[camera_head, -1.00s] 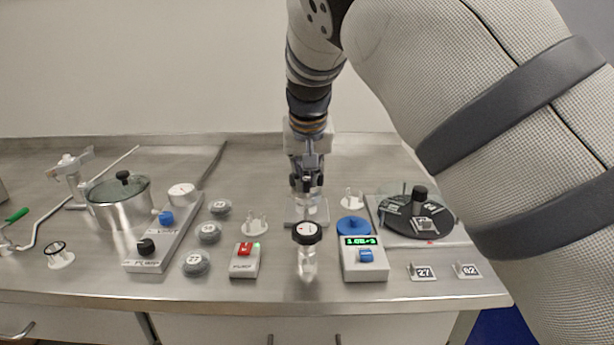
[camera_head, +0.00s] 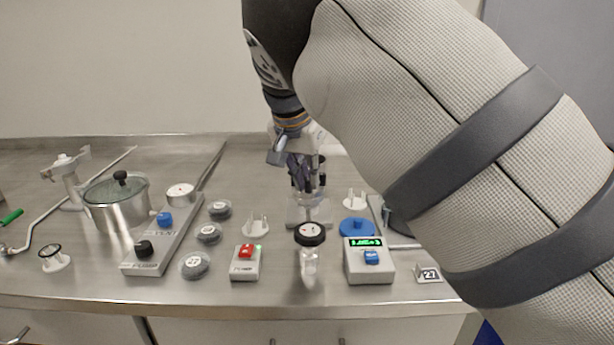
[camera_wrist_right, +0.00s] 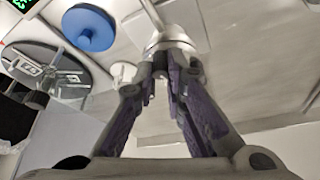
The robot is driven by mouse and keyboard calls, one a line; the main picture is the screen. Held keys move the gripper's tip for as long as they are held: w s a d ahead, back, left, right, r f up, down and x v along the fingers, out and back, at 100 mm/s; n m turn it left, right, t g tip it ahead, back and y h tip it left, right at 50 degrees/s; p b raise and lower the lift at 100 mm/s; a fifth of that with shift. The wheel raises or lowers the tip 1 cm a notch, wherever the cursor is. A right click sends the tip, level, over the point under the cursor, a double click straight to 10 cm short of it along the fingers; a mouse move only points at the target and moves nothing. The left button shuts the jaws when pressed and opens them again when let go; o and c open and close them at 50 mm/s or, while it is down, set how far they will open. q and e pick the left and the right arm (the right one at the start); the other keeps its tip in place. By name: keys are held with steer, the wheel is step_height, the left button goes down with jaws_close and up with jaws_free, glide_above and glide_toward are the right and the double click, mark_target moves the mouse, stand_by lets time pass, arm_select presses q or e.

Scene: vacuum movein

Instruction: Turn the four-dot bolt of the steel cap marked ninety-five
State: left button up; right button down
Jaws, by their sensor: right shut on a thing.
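My right gripper (camera_head: 306,190) points down over the pale block-like stand (camera_head: 310,212) at the middle of the bench. In the right wrist view its purple-padded fingers (camera_wrist_right: 166,75) come together at a pale grey round part (camera_wrist_right: 178,30). The gripper is shut on this part, most of which the fingers hide. I cannot read ninety-five or make out bolt dots on it. Several grey numbered caps lie left of centre: a far one (camera_head: 219,209), a middle one (camera_head: 208,233) and a near one (camera_head: 194,264). Their marks are mostly too small to read. My left gripper is out of view.
A black-rimmed gauge (camera_head: 309,234) stands in front of the stand. A box with a green display (camera_head: 368,266) and a blue disc (camera_head: 356,227) are to the right. A red-button box (camera_head: 245,265) is left of the gauge. My right arm covers the bench's right side.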

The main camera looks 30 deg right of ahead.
stand_by(0.3)
steer(key=c, duration=1.9)
jaws_free()
steer(key=v, duration=1.2)
steer(key=shift+d, duration=0.1)
